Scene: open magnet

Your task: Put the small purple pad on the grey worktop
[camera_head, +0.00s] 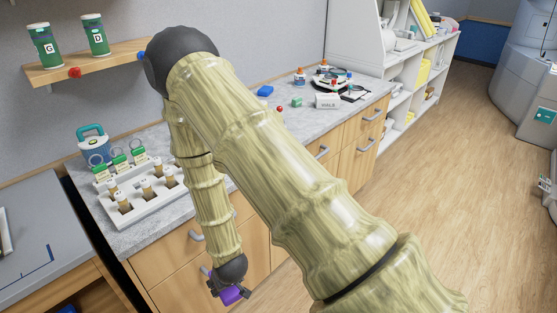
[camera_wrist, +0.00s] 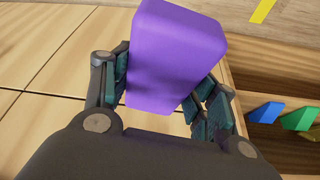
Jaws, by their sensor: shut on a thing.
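The small purple pad (camera_wrist: 172,58) is between the two fingers of my gripper (camera_wrist: 165,85) in the wrist view, and both fingers press on its sides. In the head view the pad (camera_head: 231,296) shows at the lower middle, under the dark end of my arm, with my gripper (camera_head: 228,288) around it. The gripper is in front of the wooden cabinet doors, lower than the worktop. The grey worktop (camera_head: 148,237) runs along the wall behind my arm. My arm hides part of its middle.
Cabinet handles (camera_head: 196,235) stick out in front.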

